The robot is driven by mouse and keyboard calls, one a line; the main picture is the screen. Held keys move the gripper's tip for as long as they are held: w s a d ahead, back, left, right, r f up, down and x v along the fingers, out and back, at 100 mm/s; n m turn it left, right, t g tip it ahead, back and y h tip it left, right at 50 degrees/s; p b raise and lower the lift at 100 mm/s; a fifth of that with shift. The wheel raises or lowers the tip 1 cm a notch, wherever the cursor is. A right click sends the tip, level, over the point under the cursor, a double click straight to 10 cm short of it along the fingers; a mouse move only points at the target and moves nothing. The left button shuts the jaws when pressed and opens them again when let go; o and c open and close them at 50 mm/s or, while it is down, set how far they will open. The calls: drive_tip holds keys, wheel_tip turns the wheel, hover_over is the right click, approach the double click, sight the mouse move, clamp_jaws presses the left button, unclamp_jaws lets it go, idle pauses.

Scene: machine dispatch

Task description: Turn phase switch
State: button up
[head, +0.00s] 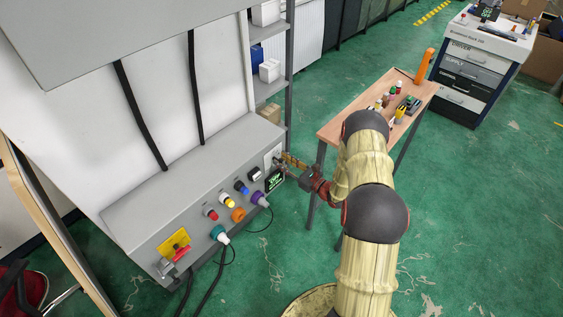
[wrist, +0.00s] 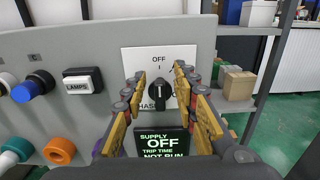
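The phase switch (wrist: 158,93) is a black rotary knob on a white plate (wrist: 158,55) on the grey panel. The plate reads OFF above the knob, and a label ending in "HASE" is partly hidden by the left finger. The knob's ridge looks roughly upright, towards the OFF mark. My gripper (wrist: 158,78) is open, with a yellow-brown finger on each side of the knob and visible gaps between. I cannot tell how deep the fingertips reach. In the head view my gripper (head: 288,166) is at the panel's right end, hiding most of the switch.
Below the switch, a display (wrist: 163,146) reads SUPPLY OFF, TRIP TIME NOT RUN. A LAMPS switch (wrist: 81,81) and a blue knob (wrist: 33,86) are to the left. Shelving (head: 288,60) stands just right of the panel. A wooden table (head: 340,124) with small parts is beyond my arm.

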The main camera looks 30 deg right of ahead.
drive_tip(key=shift+w+a, duration=0.2)
drive_tip(key=shift+w, duration=0.2)
clamp_jaws()
